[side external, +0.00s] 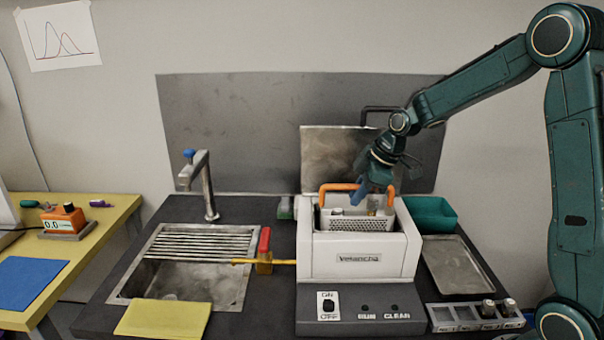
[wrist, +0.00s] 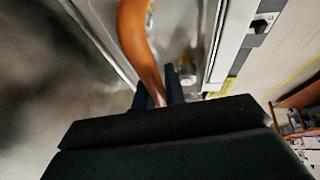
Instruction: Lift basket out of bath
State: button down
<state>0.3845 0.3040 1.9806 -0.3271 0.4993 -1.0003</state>
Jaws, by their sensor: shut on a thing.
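The basket (side external: 357,224) is a perforated metal box. It sits inside the white bath (side external: 357,262), with its upper rim showing above the bath's front wall. Its orange handle (side external: 338,187) arches over it and also shows in the wrist view (wrist: 137,42). My gripper (side external: 370,190) is above the basket and shut on the orange handle, right of the handle's middle in the side view. Its fingers (wrist: 160,92) close around the handle in the wrist view. Small vials stand inside the basket; one (wrist: 187,72) shows in the wrist view. The basket's lower part is hidden by the bath.
The bath's lid (side external: 340,165) stands open behind it. A sink with a slatted rack (side external: 203,242) and a tap (side external: 205,185) lie left. A red-handled tool (side external: 264,250) is between sink and bath. A green bin (side external: 430,213) and metal tray (side external: 458,266) are right.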

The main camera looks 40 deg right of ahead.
notch_tip(320, 180, up, 11)
jog(key=shift+f, duration=0.1)
dwell(0.3)
jog(key=shift+a, duration=0.1)
dwell(0.4)
